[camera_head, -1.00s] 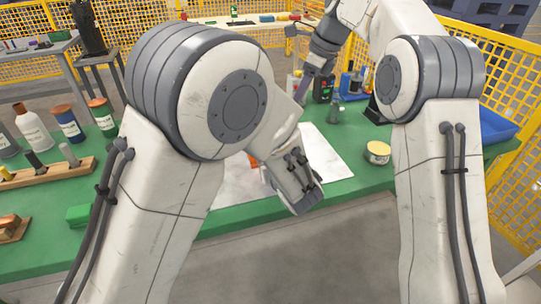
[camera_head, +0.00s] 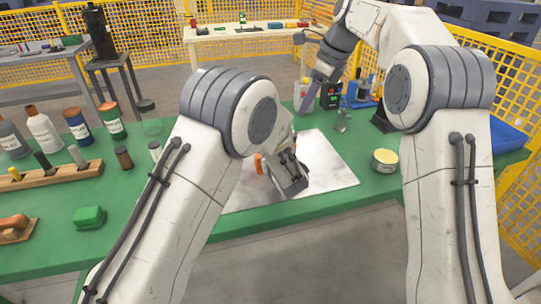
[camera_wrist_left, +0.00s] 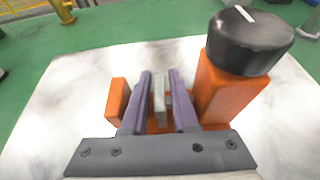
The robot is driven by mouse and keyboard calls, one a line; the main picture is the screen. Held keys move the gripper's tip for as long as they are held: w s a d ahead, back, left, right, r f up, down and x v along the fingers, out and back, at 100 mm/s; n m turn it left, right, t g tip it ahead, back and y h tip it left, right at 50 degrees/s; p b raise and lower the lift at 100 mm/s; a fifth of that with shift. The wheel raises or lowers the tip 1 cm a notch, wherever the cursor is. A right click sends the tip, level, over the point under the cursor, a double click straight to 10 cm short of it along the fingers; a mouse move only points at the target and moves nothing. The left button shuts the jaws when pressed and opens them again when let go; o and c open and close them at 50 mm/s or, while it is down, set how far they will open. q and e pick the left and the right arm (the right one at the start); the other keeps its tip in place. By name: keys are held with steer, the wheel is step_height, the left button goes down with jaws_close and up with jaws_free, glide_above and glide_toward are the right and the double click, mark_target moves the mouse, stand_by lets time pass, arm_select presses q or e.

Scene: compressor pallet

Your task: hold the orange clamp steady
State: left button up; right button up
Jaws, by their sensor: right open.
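The orange clamp (camera_head: 259,165) is mostly hidden behind my left arm in the head view. In the left wrist view the orange clamp (camera_wrist_left: 228,95) stands on the white sheet, with a black knob (camera_wrist_left: 250,40) on its right post and a shorter orange block at left. My left gripper (camera_wrist_left: 159,74) has its two purple fingers down between the orange parts, on either side of a grey bar. I cannot tell whether they press on it. My right gripper (camera_head: 308,98) is open, with purple fingers, over the back of the green table, away from the clamp.
The white sheet (camera_head: 325,165) lies on the green table (camera_head: 240,205). A yellow-topped tin (camera_head: 385,161) stands to its right. Bottles (camera_head: 77,127) and a wooden rack (camera_head: 60,180) are at left, near a green block (camera_head: 88,217). A blue tray (camera_head: 507,137) is at the right.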

arm_select(q)
jaws_close()
stand_by(1.2)
